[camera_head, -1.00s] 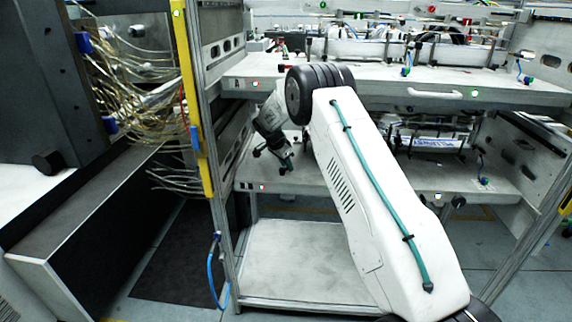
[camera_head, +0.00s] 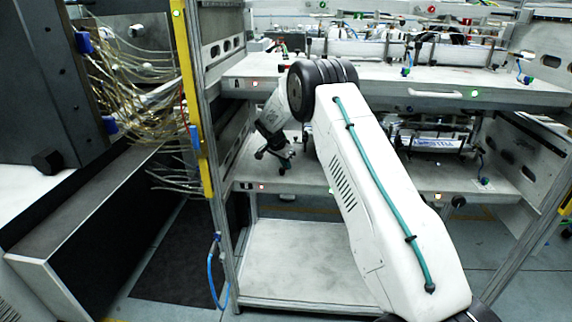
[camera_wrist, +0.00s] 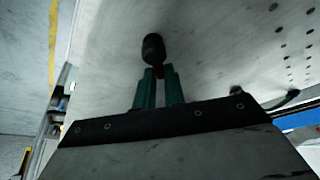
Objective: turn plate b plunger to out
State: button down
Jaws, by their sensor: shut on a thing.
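The upper plate (camera_head: 330,92), with a white handle (camera_head: 435,94), lies above my wrist. A yellow post (camera_head: 190,90) and loose wires (camera_head: 130,75) stand at the left. The bottom shelf (camera_head: 290,265) is bare.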

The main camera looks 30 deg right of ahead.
jog(key=n, duration=0.1)
jog(key=n+t, duration=0.1)
jog(key=n, duration=0.1)
jog(key=n+y, duration=0.1)
jog(key=shift+w+a+n, duration=0.15)
jog(key=shift+w+n, duration=0.15)
jog(key=n, duration=0.1)
jog(key=n+t+y, duration=0.1)
jog(key=n, duration=0.3)
jog(key=shift+w+a+t+y, duration=0.25)
jog(key=shift+a+t+y, duration=0.05)
jog(key=shift+a+t, duration=0.1)
jog(key=n+y, duration=0.1)
jog(key=n, duration=0.3)
jog(key=shift+w+a+n+y, duration=0.1)
jog(key=shift+a+n+y, duration=0.25)
jog(key=shift+n+y, duration=0.05)
jog(key=n+y, duration=0.1)
jog(key=n, duration=0.1)
jog(key=n+y, duration=0.1)
jog(key=n, duration=0.2)
jog(key=shift+a, duration=0.4)
jog(key=shift+n, duration=0.3)
jog(key=c, duration=1.5)
grip_release()
